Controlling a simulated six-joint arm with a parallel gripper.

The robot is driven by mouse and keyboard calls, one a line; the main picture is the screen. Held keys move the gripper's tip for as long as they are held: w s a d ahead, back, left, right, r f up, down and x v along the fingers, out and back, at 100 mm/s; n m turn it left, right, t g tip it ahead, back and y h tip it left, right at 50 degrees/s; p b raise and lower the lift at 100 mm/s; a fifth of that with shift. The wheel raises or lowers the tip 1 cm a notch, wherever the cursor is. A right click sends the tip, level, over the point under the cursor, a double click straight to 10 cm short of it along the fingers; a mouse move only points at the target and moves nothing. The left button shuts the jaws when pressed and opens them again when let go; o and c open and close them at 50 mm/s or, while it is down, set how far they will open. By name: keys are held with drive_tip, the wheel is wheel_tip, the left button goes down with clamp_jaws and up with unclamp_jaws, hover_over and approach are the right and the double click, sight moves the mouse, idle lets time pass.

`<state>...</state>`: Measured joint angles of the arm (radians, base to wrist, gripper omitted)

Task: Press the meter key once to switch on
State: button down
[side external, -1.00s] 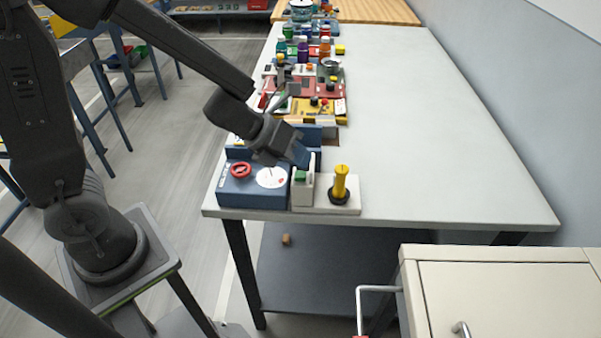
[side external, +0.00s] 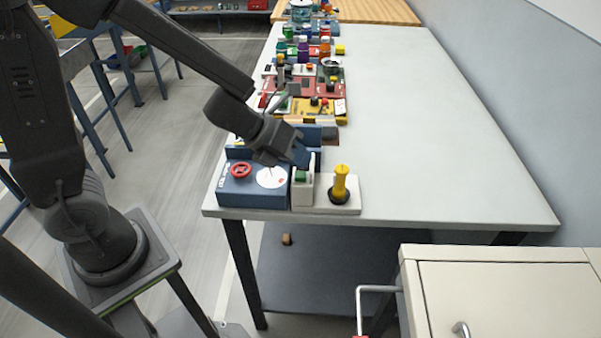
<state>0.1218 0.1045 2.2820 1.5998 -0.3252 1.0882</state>
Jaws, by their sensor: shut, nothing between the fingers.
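A blue meter box (side external: 240,196) stands at the near left corner of the bench, with a red round knob (side external: 241,170) and a white dial (side external: 271,178) on its top. Beside it on the right is a small white block with a green key (side external: 300,176) on top. I cannot tell for sure which part is the meter key. My gripper (side external: 302,157) is shut and empty, tilted down just behind the green key and above the back of the blue box. Whether its tip touches anything is hidden.
A yellow post (side external: 340,183) on a black ring stands on a white base just right of the green key. Several coloured devices (side external: 312,105) line the left side of the bench behind my gripper. The bench's right side (side external: 450,160) is clear. A cream cabinet (side external: 500,290) stands in front.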

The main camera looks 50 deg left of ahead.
sight(299, 172)
drive_tip(key=shift+f, duration=0.15)
drive_tip(key=shift+f, duration=0.3)
drive_tip(key=shift+f, duration=0.5)
idle(0.6)
drive_tip(key=shift+r, duration=0.95)
drive_tip(key=shift+r, duration=2.5)
